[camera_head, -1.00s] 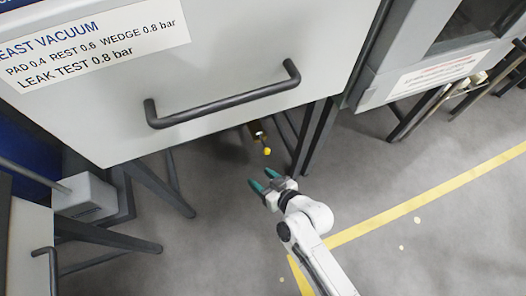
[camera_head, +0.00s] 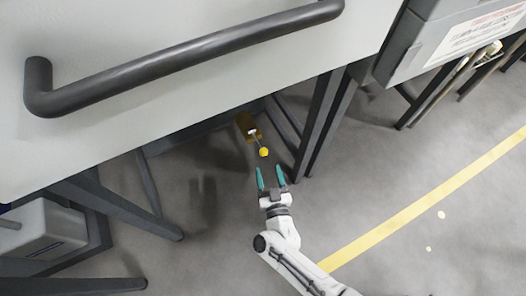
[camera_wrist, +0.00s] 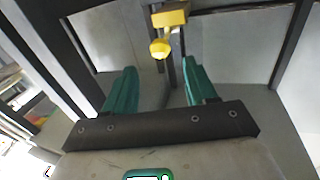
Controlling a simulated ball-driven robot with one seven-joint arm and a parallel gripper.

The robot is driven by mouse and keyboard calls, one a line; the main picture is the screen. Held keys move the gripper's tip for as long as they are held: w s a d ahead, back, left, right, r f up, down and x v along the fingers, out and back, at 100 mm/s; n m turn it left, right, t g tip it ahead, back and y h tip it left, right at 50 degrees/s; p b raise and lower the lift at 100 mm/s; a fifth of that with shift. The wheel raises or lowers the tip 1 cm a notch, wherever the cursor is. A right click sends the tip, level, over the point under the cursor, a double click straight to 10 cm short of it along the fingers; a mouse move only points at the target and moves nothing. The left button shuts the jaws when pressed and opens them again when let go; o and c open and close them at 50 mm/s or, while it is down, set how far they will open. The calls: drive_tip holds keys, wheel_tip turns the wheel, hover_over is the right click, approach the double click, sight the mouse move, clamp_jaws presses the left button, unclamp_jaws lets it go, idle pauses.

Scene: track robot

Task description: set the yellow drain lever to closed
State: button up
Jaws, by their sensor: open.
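The yellow drain lever shows as a yellow ball knob (camera_head: 264,152) on a thin stem below a brass-coloured valve body (camera_head: 247,126), under the front edge of the big grey cabinet. In the wrist view the knob (camera_wrist: 160,48) hangs under a yellow block (camera_wrist: 170,16), ahead of my fingers and between their lines. My gripper (camera_head: 271,176) has two green fingers, spread apart and empty. It is just short of the knob, with a gap between. In the wrist view my gripper (camera_wrist: 162,88) frames the knob from below.
A dark bar handle (camera_head: 190,60) runs across the grey cabinet front (camera_head: 150,25) above. Dark legs (camera_head: 318,125) stand right of the lever, and another slanted leg (camera_head: 125,208) stands left. The grey floor (camera_head: 370,180) with a yellow line (camera_head: 430,200) is open at right.

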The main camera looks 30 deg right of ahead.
sight(264, 152)
drive_tip(key=b+x, duration=0.2)
drive_tip(key=x, duration=0.6)
drive_tip(key=shift+w, duration=0.15)
drive_tip(key=shift+c, duration=0.2)
clamp_jaws()
